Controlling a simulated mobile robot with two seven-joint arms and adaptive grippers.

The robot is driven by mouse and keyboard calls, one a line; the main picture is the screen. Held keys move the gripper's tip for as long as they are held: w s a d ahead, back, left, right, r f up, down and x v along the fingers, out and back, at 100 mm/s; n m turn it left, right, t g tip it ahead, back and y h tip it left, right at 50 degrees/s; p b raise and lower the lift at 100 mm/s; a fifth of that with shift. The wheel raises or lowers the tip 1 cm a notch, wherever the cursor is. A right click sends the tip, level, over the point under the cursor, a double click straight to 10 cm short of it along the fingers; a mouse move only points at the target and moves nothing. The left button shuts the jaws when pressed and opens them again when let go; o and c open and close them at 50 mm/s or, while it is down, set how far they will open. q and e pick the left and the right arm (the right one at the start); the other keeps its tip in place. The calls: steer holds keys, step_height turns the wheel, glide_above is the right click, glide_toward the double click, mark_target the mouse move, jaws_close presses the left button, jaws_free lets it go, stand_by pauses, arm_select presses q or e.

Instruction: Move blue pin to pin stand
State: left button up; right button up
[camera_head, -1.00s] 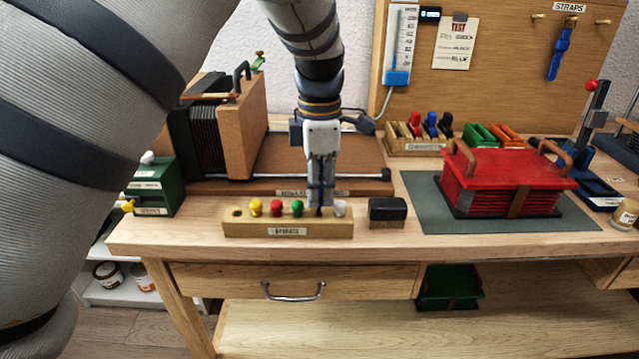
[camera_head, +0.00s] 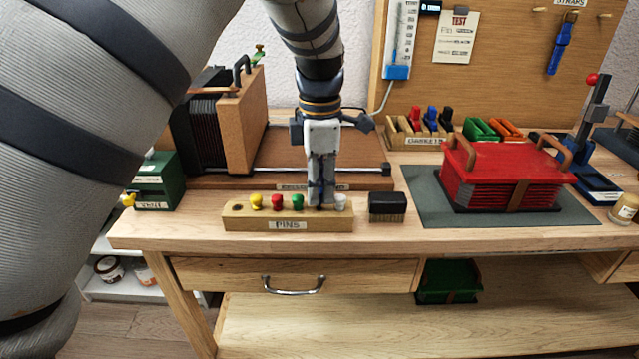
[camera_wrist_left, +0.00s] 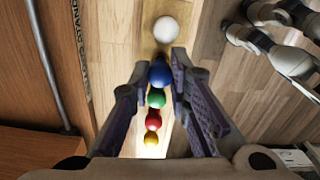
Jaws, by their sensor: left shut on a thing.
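The wooden pin stand (camera_head: 240,222), labelled PINS, lies near the front edge of the workbench. It carries yellow (camera_head: 256,201), red (camera_head: 277,202), green (camera_head: 298,202) and white (camera_head: 341,201) pins, with an empty hole at its left end. My left gripper (camera_head: 320,203) points down at the stand between the green and white pins. In the left wrist view, the blue pin (camera_wrist_left: 160,74) sits between its fingertips, and the gripper is shut on it. The blue pin lines up with the other pins there. Its lower end is hidden. My right gripper is not clearly seen.
A dark block (camera_head: 388,207) stands just right of the stand. A red bellows (camera_head: 510,178) rests on a green mat (camera_head: 425,200) further right. Behind the gripper are a rail board and a bellows with a wooden board (camera_head: 245,120). The bench front is clear.

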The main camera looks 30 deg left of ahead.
arm_select(q)
steer(key=shift+f, duration=0.45)
stand_by(0.3)
steer(key=o, duration=0.9)
steer(key=shift+o, duration=0.7)
steer(key=shift+o, duration=0.7)
steer(key=shift+r, duration=0.1)
step_height(320, 180, up, 2)
steer(key=shift+r, duration=2.7)
